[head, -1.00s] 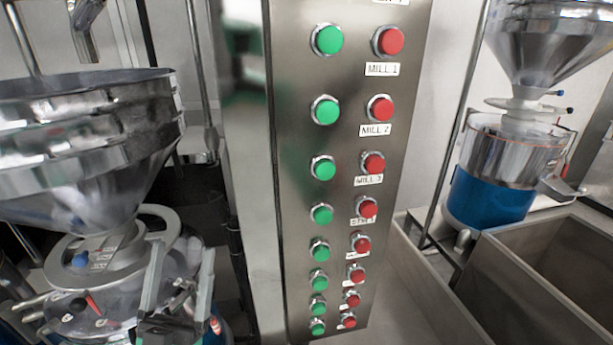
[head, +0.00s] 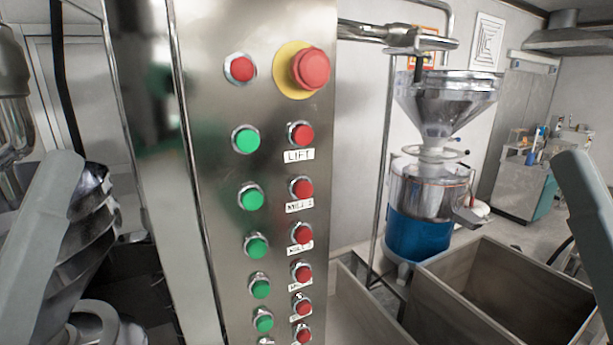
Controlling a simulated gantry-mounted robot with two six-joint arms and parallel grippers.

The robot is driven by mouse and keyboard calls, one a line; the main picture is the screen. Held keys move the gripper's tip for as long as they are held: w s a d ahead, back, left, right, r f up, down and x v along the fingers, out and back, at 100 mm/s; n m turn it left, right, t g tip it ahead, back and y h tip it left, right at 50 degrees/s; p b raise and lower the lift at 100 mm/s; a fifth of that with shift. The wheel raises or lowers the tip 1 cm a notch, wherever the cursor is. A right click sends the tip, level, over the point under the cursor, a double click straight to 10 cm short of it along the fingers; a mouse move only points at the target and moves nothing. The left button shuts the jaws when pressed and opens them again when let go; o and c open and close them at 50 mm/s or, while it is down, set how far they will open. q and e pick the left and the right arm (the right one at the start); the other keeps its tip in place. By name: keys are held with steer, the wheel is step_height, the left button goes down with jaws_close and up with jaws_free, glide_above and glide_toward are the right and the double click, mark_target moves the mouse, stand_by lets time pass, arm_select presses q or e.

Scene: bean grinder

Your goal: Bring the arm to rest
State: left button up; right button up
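Two plain grey bars, likely parts of my own arms, rise at the left and right edges of the head view. No gripper fingers can be made out, so neither gripper can be placed or its grip judged. A tall steel control panel (head: 222,167) stands in front of me with columns of green and red buttons. A large red button on a yellow ring (head: 289,88) sits at its upper right. The red button labelled LIFT (head: 301,133) is below it.
A steel mill with a hopper (head: 440,110) and blue lower drum (head: 418,235) stands right of the panel. An open bin (head: 480,283) is in front of it. Another mill's ribbed steel body (head: 85,230) is partly hidden at left. A cabinet (head: 520,130) stands at the far right.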

arm_select(q)
step_height(320, 180, up, 16)
steer(key=p, duration=1.2)
steer(key=shift+r+p, duration=0.2)
steer(key=shift+p, duration=0.1)
arm_select(e)
step_height(320, 180, up, 16)
steer(key=shift+r, duration=0.2)
